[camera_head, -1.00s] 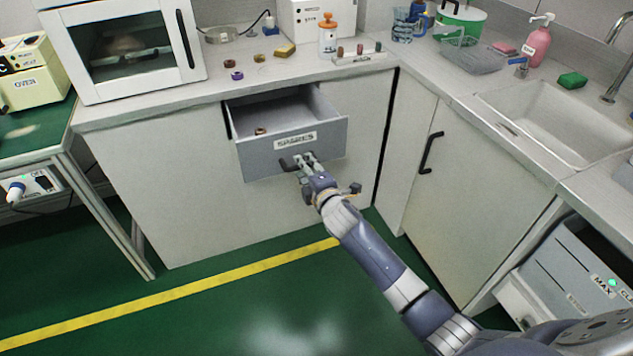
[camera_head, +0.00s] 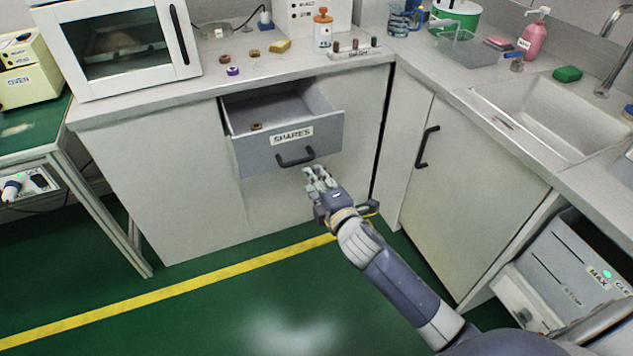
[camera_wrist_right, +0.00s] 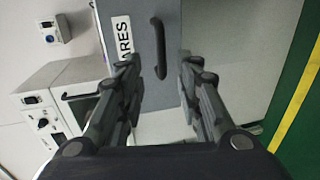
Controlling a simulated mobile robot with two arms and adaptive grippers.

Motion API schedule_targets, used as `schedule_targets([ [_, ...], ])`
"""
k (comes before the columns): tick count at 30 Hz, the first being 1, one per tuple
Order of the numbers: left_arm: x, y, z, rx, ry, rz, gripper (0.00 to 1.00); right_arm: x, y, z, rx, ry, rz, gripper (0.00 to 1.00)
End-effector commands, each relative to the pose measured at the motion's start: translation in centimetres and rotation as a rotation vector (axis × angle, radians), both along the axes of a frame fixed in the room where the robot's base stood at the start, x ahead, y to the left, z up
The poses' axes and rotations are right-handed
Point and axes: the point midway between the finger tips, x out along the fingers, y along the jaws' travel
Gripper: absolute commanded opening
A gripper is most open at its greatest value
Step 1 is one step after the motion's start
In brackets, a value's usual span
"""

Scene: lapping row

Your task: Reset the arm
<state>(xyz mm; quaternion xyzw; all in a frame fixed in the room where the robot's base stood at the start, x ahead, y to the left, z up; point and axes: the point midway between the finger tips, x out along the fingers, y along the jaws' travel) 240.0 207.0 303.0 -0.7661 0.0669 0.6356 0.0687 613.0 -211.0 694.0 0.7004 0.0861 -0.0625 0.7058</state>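My right gripper (camera_head: 316,177) is in front of the cabinet, just below and to the right of the handle of the open SPARES drawer (camera_head: 260,156). In the right wrist view my right gripper (camera_wrist_right: 157,62) has its two fingers well apart with nothing between them. The drawer's black handle (camera_wrist_right: 160,48) shows beyond the fingertips, apart from them. The handle also shows in the head view (camera_head: 296,157). The drawer stands pulled out, with a small brown ring (camera_head: 256,126) inside. My left gripper is not in view.
The counter (camera_head: 200,93) above holds small rings, a yellow block, an orange-capped bottle (camera_head: 322,30) and a small rack. A sink (camera_head: 545,115) is at the right, above a closed cupboard door (camera_head: 465,200). The green floor in front is clear.

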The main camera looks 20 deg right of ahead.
Motion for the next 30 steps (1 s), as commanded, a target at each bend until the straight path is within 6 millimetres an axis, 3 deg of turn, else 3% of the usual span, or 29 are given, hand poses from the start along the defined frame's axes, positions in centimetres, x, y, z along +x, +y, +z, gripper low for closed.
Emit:
schedule_targets([
  [9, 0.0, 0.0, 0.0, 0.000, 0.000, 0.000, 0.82, -0.2, -0.1, -0.7, 0.015, 0.014, -0.006, 0.33],
  [11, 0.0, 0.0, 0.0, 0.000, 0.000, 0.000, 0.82, -0.6, -0.2, -2.1, 0.047, 0.048, -0.022, 0.33],
  [14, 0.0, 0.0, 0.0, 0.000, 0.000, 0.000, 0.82, -2.4, -0.7, -6.6, 0.152, 0.152, -0.077, 0.33],
  [20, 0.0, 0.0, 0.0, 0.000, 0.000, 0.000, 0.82, -10.0, -1.7, -19.5, 0.468, 0.455, -0.301, 0.33],
  [24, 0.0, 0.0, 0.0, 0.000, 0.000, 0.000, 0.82, -17.4, -1.7, -27.3, 0.668, 0.650, -0.503, 0.33],
  [30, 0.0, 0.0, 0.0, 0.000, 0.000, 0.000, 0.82, -28.2, -0.8, -34.9, 0.879, 0.864, -0.797, 0.33],
])
